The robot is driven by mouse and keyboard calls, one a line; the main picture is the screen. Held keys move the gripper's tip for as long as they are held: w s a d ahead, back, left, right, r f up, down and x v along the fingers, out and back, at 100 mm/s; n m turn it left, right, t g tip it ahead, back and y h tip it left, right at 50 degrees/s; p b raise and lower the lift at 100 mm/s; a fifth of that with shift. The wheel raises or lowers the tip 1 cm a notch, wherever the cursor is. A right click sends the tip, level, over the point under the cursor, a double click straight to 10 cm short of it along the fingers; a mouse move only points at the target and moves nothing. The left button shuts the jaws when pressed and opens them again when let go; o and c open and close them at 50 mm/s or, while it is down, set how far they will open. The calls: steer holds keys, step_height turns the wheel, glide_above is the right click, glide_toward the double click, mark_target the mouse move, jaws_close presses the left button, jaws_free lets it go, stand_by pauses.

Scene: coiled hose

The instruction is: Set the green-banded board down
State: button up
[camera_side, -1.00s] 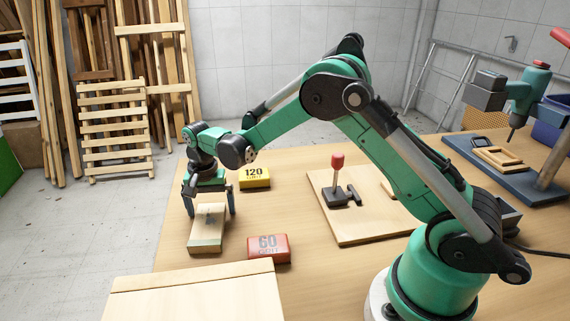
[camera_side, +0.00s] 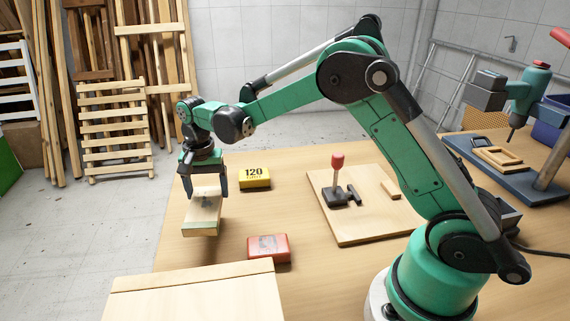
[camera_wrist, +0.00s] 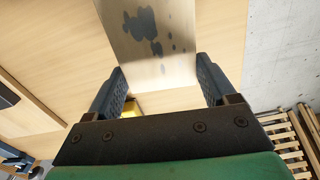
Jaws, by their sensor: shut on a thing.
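The green-banded board (camera_side: 203,210) is a short pale wooden piece with dark stains on top and a green band at its near end. My gripper (camera_side: 205,183) is shut on it, one finger on each side, and holds it above the table (camera_side: 300,235), with a shadow beneath. In the wrist view the stained board (camera_wrist: 150,40) lies between the two fingers of my gripper (camera_wrist: 165,88). The green band does not show in that view.
A yellow 120 block (camera_side: 255,177) sits right of the board, and a red block (camera_side: 269,248) lies nearer the camera. A pale board or box (camera_side: 200,295) fills the front left. A wooden base with a red-knobbed clamp (camera_side: 338,180) stands centre right.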

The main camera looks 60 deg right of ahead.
step_height(320, 180, up, 15)
steer(key=n, duration=0.1)
glide_above(364, 182)
step_height(364, 182, down, 13)
steer(key=shift+f, duration=2.5)
steer(key=shift+f, duration=0.15)
steer(key=o, duration=1.3)
